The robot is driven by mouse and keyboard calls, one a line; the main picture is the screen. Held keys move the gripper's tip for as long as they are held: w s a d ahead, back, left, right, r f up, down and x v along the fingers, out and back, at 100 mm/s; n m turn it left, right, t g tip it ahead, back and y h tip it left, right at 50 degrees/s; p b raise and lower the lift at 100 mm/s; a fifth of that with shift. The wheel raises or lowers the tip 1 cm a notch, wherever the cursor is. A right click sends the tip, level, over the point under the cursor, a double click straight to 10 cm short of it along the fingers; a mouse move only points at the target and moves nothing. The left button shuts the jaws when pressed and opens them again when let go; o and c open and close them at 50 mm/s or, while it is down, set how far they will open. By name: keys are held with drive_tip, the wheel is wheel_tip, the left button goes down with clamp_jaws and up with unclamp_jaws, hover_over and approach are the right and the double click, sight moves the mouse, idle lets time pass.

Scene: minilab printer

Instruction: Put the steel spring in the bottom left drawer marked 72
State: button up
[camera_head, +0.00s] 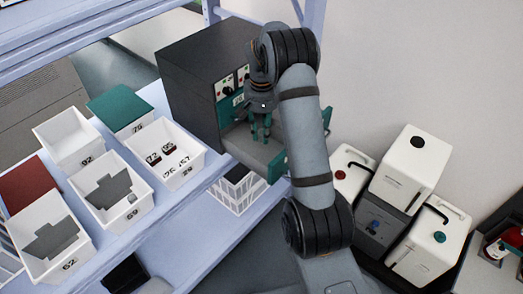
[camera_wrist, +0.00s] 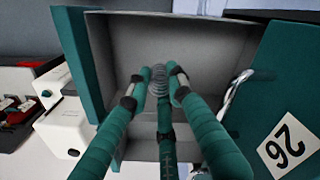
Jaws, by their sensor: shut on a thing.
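My gripper (camera_head: 260,128) points down over an open grey drawer (camera_head: 240,146) low in the dark cabinet. In the wrist view its teal fingers (camera_wrist: 158,86) are shut on the steel spring (camera_wrist: 159,72), a pale coil between the fingertips. The fingertips and spring are over the grey interior of the drawer (camera_wrist: 215,45); whether the spring touches the floor cannot be told. In the head view the spring cannot be made out. The open drawer's number is not readable.
The dark cabinet (camera_head: 193,82) stands on a pale shelf. White numbered bins (camera_head: 165,160) stand to the left. White containers (camera_head: 410,165) stand to the right. A white basket (camera_head: 237,192) sits below the drawer. My arm covers the cabinet's right part.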

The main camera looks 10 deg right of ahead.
sight(262, 152)
wheel_tip(262, 152, down, 6)
drive_tip(key=shift+w+r, duration=0.15)
drive_tip(key=shift+r, duration=0.05)
drive_tip(key=shift+f, duration=0.2)
drive_tip(key=o, duration=0.8)
drive_tip(key=shift+r, duration=0.1)
drive_tip(key=shift+o, duration=0.2)
wheel_tip(262, 152, up, 12)
drive_tip(key=shift+r, duration=0.2)
